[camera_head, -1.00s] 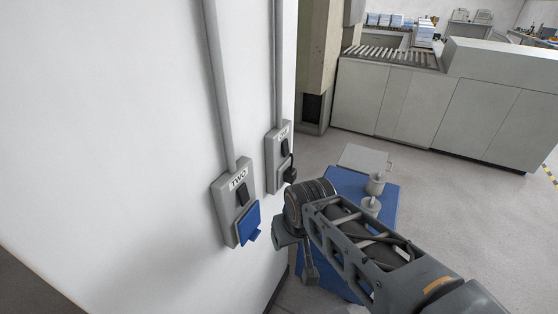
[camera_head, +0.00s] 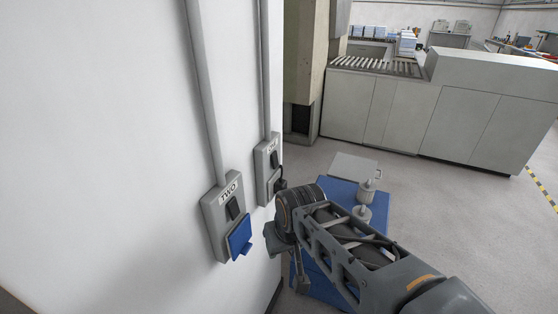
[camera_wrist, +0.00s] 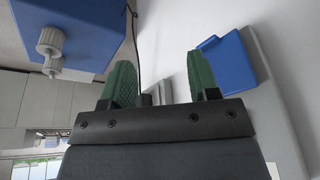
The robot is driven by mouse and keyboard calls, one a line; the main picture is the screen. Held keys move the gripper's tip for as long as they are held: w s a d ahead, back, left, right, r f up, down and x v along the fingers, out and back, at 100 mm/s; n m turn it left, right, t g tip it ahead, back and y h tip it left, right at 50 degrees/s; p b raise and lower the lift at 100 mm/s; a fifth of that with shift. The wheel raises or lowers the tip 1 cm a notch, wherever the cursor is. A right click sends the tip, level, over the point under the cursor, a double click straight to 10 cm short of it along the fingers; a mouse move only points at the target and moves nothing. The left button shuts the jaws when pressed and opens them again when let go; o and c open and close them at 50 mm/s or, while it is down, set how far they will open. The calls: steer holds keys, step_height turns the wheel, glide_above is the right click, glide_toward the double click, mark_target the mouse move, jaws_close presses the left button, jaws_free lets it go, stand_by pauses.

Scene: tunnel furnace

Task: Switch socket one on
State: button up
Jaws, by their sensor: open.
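Socket one (camera_head: 263,172), a grey box labelled ONE, is on the white wall in the head view. It has a dark switch (camera_head: 274,159) and a black plug (camera_head: 281,184) below it. I cannot tell the switch's position. Socket two (camera_head: 210,222), with a dark switch and a blue cover (camera_head: 240,237), is nearer and to its left. My gripper (camera_wrist: 161,75) is open and empty, its green fingers spread apart in the wrist view. In the head view its wrist is right of and below socket one, apart from it. Socket two's blue cover (camera_wrist: 231,60) is beside the right finger in the wrist view.
A blue stand (camera_head: 340,193) with a grey plate and grey cylindrical parts (camera_head: 363,213) is right of the wall, behind my arm. Grey conduits (camera_head: 205,100) run up from the sockets. A long grey cabinet with rollers (camera_head: 390,65) stands behind. The floor at right is clear.

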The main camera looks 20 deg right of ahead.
steer(key=w+d+r+m+y+p, duration=0.1)
steer(key=w+d+r, duration=0.1)
steer(key=w+d+r+m+y+p, duration=0.1)
steer(key=w+d+r+m, duration=0.1)
steer(key=w+r, duration=0.1)
steer(key=w+d+r+m+y+p, duration=0.1)
steer(key=w+r+m, duration=0.1)
steer(key=w, duration=0.1)
steer(key=shift+w+d+r+p, duration=0.15)
steer(key=shift+d+r+p, duration=0.15)
steer(key=shift+d, duration=0.1)
steer(key=c, duration=0.6)
steer(key=w+d+r+m+t+p, duration=0.1)
steer(key=w+d+r, duration=0.1)
steer(key=d, duration=0.1)
steer(key=w+d+r+m+t+y+p, duration=0.1)
steer(key=w+d+r, duration=0.1)
steer(key=d, duration=0.2)
steer(key=w+d+r+m+y, duration=0.1)
steer(key=w+d+r+m, duration=0.1)
steer(key=d, duration=0.2)
steer(key=shift+w+d+t+p, duration=0.1)
steer(key=shift+w+t+p, duration=0.1)
steer(key=shift+t+p, duration=0.2)
jaws_close()
steer(key=shift+y, duration=0.3)
